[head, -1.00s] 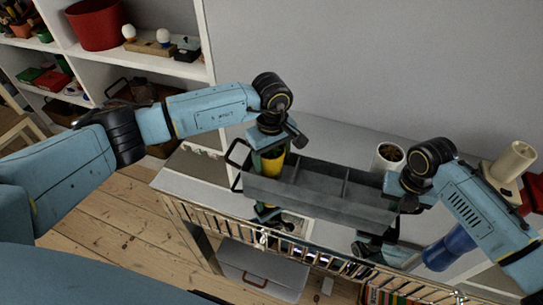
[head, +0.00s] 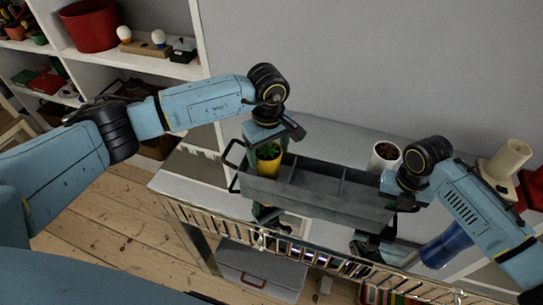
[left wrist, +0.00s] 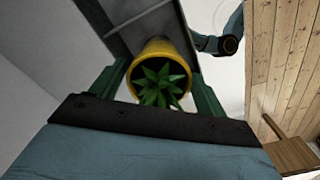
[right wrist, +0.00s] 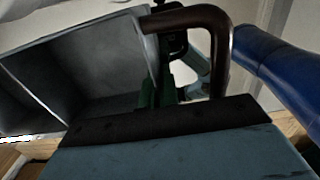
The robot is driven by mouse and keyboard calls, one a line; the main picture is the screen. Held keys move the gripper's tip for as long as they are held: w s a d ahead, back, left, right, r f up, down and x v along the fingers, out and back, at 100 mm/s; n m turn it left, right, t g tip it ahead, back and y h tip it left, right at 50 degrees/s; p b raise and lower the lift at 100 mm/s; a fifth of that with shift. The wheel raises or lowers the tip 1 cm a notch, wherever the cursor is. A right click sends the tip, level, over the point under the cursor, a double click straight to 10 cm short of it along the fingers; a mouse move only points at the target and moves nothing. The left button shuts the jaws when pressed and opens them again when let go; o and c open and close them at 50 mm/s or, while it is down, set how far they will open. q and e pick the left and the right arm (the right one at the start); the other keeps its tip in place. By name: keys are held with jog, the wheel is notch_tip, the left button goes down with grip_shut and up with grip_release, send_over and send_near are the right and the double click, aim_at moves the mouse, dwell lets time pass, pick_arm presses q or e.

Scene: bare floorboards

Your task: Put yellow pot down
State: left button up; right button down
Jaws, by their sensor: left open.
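The yellow pot (head: 270,171) with a green plant stands in the left end compartment of the long grey tray (head: 318,205). In the left wrist view the yellow pot (left wrist: 163,48) lies between my fingers, with a gap on both sides. My left gripper (head: 268,148) is open just above the pot and does not hold it. My right gripper (head: 391,192) is at the tray's right end. In the right wrist view its fingers (right wrist: 165,95) are close together beside the tray's dark handle (right wrist: 212,45); whether they grip it is hidden.
A white pot (head: 386,157) with brown contents stands behind the tray's right end. A blue object (head: 446,246) and a cream cylinder (head: 506,160) are at the right. A metal rail (head: 290,250) runs along the front edge. Shelves with a red bucket (head: 92,25) stand at the left.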

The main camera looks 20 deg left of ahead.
pick_arm(q)
notch_tip(320, 180, up, 10)
jog(key=shift+f, duration=0.2)
pick_arm(e)
jog(key=c, duration=1.6)
grip_release()
